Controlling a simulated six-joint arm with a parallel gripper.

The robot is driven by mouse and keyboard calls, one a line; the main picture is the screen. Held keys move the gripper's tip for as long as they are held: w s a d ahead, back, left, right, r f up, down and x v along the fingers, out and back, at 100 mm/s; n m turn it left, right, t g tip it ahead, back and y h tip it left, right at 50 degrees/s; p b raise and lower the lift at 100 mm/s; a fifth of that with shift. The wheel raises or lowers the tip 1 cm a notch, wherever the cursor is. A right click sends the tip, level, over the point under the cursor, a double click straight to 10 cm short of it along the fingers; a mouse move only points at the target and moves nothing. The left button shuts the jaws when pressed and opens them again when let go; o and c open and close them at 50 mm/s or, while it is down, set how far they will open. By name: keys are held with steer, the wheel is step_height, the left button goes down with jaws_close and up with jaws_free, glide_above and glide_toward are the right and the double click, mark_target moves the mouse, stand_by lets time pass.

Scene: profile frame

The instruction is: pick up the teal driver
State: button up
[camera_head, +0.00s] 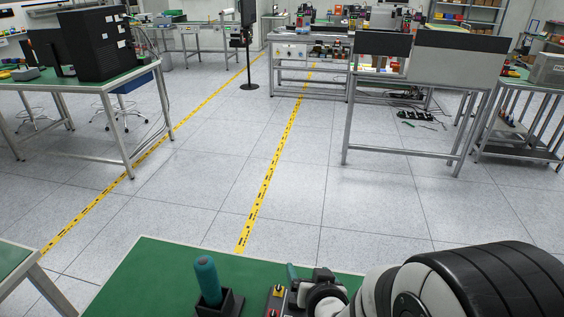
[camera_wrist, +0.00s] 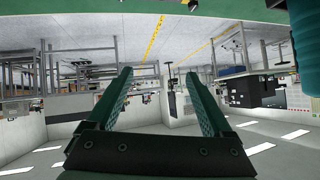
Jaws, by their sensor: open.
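The teal driver (camera_head: 207,280) stands upright, leaning slightly, in a black holder (camera_head: 233,304) on the green table. Its rounded handle end points up; its lower part is hidden in the holder. In the wrist view a dark teal ribbed shape, which looks like the driver (camera_wrist: 307,30), is cut off at the upper right edge. My gripper (camera_wrist: 158,72) is open, with two green fingers spread and nothing between them. In the head view my gripper (camera_head: 292,272) is partly hidden by my wrist, to the right of the driver and apart from it.
A small control box (camera_head: 277,296) with red and yellow parts stands right of the holder, close to my wrist. The green table (camera_head: 150,265) is bare left of the holder.

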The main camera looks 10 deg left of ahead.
steer(key=s+a+f+n+t+y, duration=0.15)
steer(key=a+n+y, duration=0.3)
steer(key=a, duration=0.45)
steer(key=n+g+y, duration=0.1)
steer(key=n+y, duration=0.4)
steer(key=y, duration=0.1)
glide_toward(212, 283)
steer(key=x, duration=0.5)
steer(key=shift+w+a+f, duration=0.1)
steer(key=shift+w+f, duration=0.05)
steer(key=shift+w, duration=0.05)
steer(key=x, duration=0.6)
steer(key=shift+w+a, duration=0.15)
steer(key=shift+a, duration=0.25)
jaws_close()
